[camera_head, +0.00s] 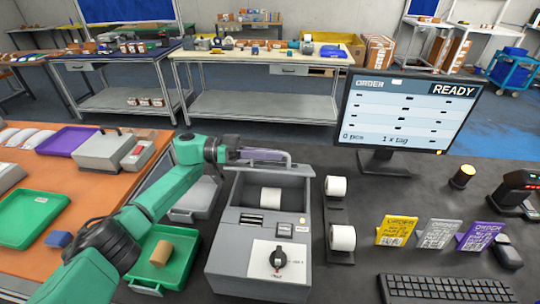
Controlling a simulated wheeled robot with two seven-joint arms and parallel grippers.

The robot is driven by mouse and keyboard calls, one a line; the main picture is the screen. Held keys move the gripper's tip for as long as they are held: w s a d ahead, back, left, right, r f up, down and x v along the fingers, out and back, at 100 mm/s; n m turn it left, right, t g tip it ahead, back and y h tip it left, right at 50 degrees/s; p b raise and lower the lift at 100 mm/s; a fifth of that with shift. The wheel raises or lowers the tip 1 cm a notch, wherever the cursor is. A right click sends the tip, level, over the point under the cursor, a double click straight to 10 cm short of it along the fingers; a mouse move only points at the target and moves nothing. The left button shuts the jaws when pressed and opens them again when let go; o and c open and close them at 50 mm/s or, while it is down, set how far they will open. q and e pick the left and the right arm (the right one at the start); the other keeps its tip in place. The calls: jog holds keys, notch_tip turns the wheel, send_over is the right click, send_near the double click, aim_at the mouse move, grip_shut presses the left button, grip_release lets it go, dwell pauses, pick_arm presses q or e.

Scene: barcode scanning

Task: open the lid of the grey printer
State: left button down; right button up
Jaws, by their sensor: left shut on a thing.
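The grey printer (226,252) stands on the dark table in the middle of the view. Its upper compartment is uncovered and a white paper roll (270,198) shows inside. The lid (298,168) is raised at the printer's back and seen nearly edge-on. My left gripper (268,156) reaches in from the left and is shut on the lid at its handle; the fingers are small and partly hidden. A dark knob (279,257) sits on the white panel at the printer's front. My right gripper is not in view.
Two label rolls (342,237) stand right of the printer. A monitor (405,115), coloured cards (437,234) and a keyboard (445,289) are further right. A green tray (182,275) with a brown roll (161,252) lies left, under my arm.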

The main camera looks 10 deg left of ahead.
pick_arm(q)
jog(key=c, duration=0.9)
grip_release()
jog(key=shift+a+f+b, duration=0.15)
jog(key=shift+a+b, duration=0.15)
jog(key=shift+a, duration=0.1)
jog(key=a+b, duration=0.6)
jog(key=a, duration=0.7)
jog(key=shift+w+a, duration=0.1)
jog(key=shift+a, duration=0.3)
